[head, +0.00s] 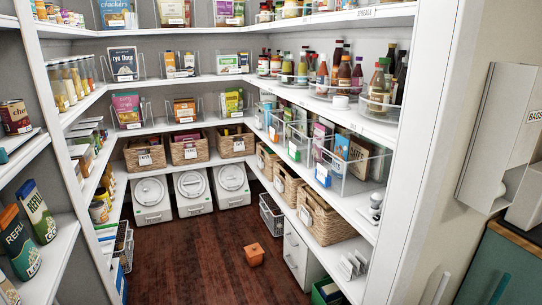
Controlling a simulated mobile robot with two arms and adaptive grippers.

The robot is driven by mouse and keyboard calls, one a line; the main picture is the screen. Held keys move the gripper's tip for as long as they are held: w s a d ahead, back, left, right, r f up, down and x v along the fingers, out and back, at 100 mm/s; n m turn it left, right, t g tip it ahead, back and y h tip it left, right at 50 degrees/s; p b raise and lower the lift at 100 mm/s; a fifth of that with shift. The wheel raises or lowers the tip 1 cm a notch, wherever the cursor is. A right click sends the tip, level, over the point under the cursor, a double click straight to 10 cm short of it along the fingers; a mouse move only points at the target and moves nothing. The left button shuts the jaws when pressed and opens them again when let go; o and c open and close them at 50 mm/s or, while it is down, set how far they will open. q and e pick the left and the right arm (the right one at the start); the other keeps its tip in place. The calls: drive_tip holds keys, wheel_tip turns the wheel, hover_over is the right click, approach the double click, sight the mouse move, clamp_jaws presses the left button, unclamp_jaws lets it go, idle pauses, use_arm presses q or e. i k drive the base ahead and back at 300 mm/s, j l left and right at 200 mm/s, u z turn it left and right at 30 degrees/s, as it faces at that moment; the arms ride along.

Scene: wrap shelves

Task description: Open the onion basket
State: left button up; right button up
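Several labelled wicker baskets stand on the lower shelves. On the back shelf are a left basket (145,161), a middle basket (181,152) and a right basket (234,146). On the right shelf are a far basket (266,160), a middle basket (282,186) and a near basket (325,222). The labels are too small to read, so I cannot tell which basket is the onion basket. Neither of my grippers is in view.
Several white lidded bins (152,199) stand under the back shelf. A small orange-brown box (253,254) sits on the dark wooden floor (190,265), which is otherwise mostly clear. A dark basket (271,215) stands at the right. A white upright (412,170) edges the right shelves.

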sight(279, 212)
drive_tip(key=i+j+u, duration=0.1)
drive_tip(key=i+u, duration=0.15)
drive_tip(key=i, duration=0.4)
drive_tip(key=i+u, duration=0.3)
drive_tip(key=i, duration=0.4)
drive_tip(key=i+l+u, duration=0.25)
drive_tip(key=i, duration=0.4)
drive_tip(key=i+j+z, duration=0.2)
drive_tip(key=i, duration=0.4)
drive_tip(key=i+j+z, duration=0.25)
drive_tip(key=i, duration=0.35)
drive_tip(key=i+j+z, duration=0.2)
drive_tip(key=i+j, duration=0.2)
drive_tip(key=i, duration=0.15)
